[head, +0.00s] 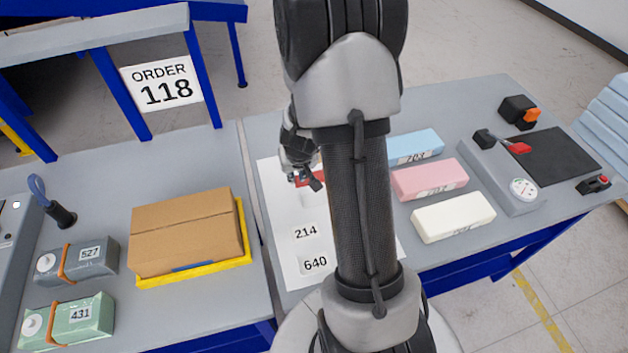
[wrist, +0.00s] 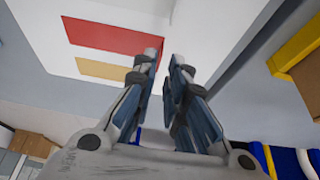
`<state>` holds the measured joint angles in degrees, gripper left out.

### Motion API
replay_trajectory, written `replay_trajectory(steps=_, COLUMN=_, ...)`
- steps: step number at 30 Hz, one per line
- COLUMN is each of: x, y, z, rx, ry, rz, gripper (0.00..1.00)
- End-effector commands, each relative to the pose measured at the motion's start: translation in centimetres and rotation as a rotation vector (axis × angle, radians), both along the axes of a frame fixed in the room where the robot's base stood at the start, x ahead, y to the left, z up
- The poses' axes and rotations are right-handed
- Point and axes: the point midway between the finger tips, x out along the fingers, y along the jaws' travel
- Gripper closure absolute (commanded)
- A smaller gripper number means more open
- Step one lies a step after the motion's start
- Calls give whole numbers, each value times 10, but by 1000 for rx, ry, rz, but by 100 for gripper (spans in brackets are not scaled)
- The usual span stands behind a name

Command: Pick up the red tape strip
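The red tape strip (wrist: 110,35) lies flat on a white sheet (wrist: 190,45) in the wrist view, left of and beyond my fingertips. In the head view, a small part of the red strip (head: 314,182) shows beside my gripper, and my arm hides the rest. My gripper (wrist: 165,58) is empty, with a narrow gap between its two fingertips. In the head view my gripper (head: 307,181) is over the upper part of the sheet. I cannot tell its exact height above the strip.
A tan strip (wrist: 102,70) lies beside the red one. Blue (head: 415,145), pink (head: 430,178) and white (head: 453,215) foam blocks stand right. A cardboard box (head: 187,230) sits left in a yellow tray (head: 195,274).

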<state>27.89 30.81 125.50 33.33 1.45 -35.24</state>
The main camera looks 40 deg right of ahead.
Motion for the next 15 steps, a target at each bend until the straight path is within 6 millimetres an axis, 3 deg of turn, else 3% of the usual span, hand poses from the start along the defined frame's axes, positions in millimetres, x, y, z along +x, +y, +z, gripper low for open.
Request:
replay_trajectory(steps=10, x=20, y=-10, z=-42, rx=0, ry=1, rz=0, gripper=88)
replay_trajectory(steps=15, x=22, y=-11, z=-44, rx=0, ry=0, rz=1, gripper=88)
